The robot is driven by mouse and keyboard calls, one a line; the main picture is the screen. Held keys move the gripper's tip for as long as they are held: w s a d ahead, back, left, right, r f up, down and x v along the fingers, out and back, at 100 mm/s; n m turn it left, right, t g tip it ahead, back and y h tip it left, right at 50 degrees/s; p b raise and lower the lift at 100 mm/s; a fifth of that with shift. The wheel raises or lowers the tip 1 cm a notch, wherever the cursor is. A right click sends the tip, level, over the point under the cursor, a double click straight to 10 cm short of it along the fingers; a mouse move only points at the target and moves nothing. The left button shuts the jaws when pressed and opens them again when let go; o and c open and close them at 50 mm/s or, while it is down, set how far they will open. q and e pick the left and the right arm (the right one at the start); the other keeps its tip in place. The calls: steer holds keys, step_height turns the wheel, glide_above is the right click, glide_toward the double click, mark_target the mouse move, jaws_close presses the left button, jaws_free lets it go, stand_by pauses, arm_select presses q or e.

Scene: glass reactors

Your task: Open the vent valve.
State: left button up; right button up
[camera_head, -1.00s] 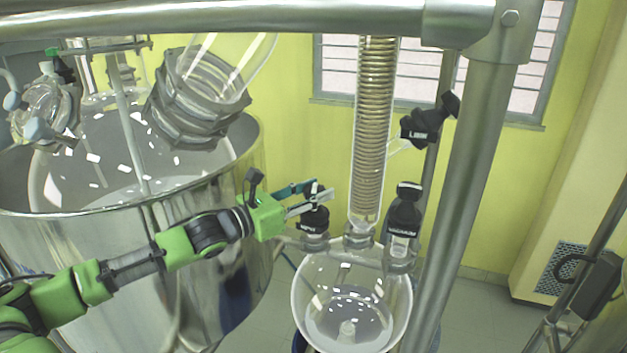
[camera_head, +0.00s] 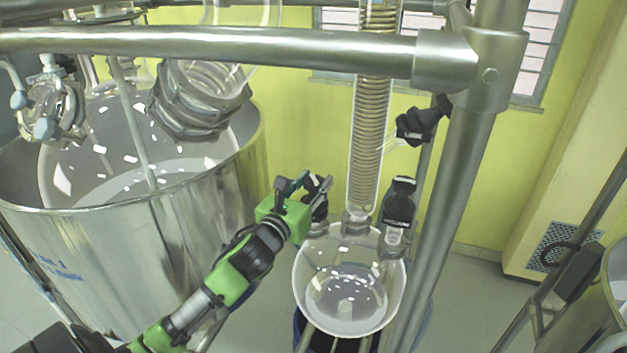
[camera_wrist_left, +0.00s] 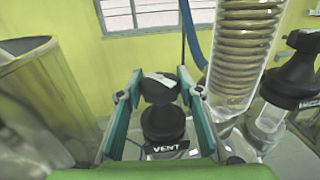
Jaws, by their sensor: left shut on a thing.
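The vent valve (camera_head: 319,208) is a black cap and body on the left neck of the round glass flask (camera_head: 301,285). My left gripper (camera_head: 303,188) is shut on the vent valve's knob from the left. The wrist view also shows my left gripper (camera_wrist_left: 160,85), with a finger on each side of the knob. In the head view the fingers partly hide the valve. My right gripper is not in view.
A coiled glass condenser (camera_head: 368,140) rises just right of the vent valve. A second black valve (camera_head: 399,203) stands on the flask's right neck, and another (camera_head: 420,122) sits higher. A steel post (camera_head: 455,190) and crossbar (camera_head: 210,39) frame the setup. A large steel vat (camera_head: 90,260) stands left.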

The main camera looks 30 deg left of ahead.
arm_select(q)
steer(key=n+g+y, duration=0.1)
steer(key=n+y, duration=0.1)
steer(key=y, duration=0.2)
steer(key=n+g+y, duration=0.2)
steer(key=n+y, duration=0.1)
steer(key=y, duration=0.1)
steer(key=shift+w+d+r+n+p, duration=0.1)
steer(key=shift+d+n+p, duration=0.05)
steer(key=shift+n+p, duration=0.2)
steer(key=n+g+y, duration=0.4)
steer(key=g+y, duration=0.1)
steer(key=shift+n+g, duration=0.35)
steer(key=shift+g, duration=0.05)
steer(key=shift+g, duration=0.3)
steer(key=o, duration=1.1)
steer(key=shift+a+f, duration=0.2)
